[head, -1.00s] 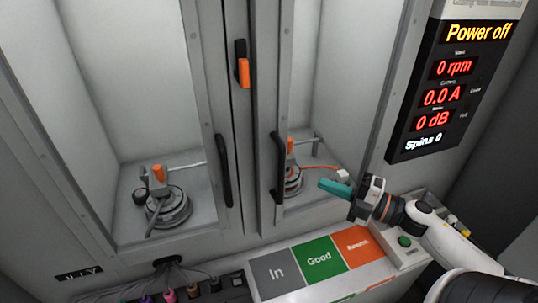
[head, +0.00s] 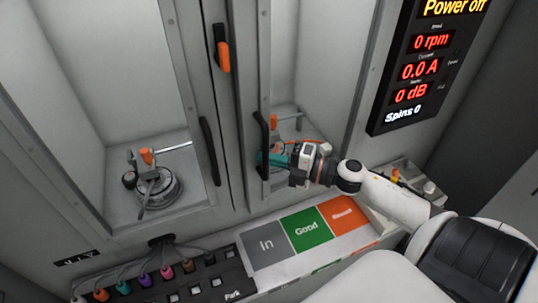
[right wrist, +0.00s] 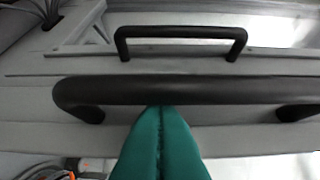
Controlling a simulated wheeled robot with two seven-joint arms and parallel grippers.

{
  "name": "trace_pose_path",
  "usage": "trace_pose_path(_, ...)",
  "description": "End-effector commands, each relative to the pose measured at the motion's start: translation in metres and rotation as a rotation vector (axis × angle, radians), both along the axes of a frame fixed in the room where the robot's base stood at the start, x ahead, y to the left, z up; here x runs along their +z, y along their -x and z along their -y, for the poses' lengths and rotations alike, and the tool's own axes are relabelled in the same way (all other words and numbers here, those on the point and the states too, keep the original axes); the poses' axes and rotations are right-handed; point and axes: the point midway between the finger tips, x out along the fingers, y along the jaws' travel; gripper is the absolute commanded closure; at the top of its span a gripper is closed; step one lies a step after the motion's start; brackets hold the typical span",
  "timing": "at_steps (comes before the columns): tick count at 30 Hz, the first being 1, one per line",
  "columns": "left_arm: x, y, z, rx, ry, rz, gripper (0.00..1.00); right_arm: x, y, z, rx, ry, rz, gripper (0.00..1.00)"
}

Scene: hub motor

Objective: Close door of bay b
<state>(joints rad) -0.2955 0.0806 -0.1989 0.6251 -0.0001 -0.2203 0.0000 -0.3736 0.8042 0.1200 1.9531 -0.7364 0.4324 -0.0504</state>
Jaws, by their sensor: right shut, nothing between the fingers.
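Two tall bays with framed doors stand side by side. The right door (head: 264,70) carries a black vertical handle (head: 260,145), and the left door (head: 186,95) has a similar handle (head: 210,150). I see no letter marking bay b, and cannot tell whether the right door is fully shut. My right gripper (head: 262,160) is shut and empty, its teal fingertips at the right door's handle. In the right wrist view the fingertips (right wrist: 160,112) meet the middle of the near black handle (right wrist: 190,90); contact is unclear. My left gripper is out of view.
An orange-and-black latch (head: 222,48) sits on the post between the bays. A motor (head: 158,190) stands in the left bay; my gripper partly hides the right bay's contents. A display (head: 420,68) reads "Power off".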

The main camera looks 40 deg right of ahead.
Motion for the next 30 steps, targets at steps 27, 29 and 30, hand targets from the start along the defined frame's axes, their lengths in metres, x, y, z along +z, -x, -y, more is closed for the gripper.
trace_pose_path(27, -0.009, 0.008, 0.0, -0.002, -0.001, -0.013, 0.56, 0.001, -0.039, 0.006, -0.005, 0.0, 0.002, 1.0)
trace_pose_path(29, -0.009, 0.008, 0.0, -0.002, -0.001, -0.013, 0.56, 0.002, -0.039, 0.006, -0.005, 0.0, 0.004, 1.0)
trace_pose_path(30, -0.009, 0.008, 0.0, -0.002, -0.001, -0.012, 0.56, 0.002, -0.039, 0.006, -0.006, 0.001, 0.004, 1.0)
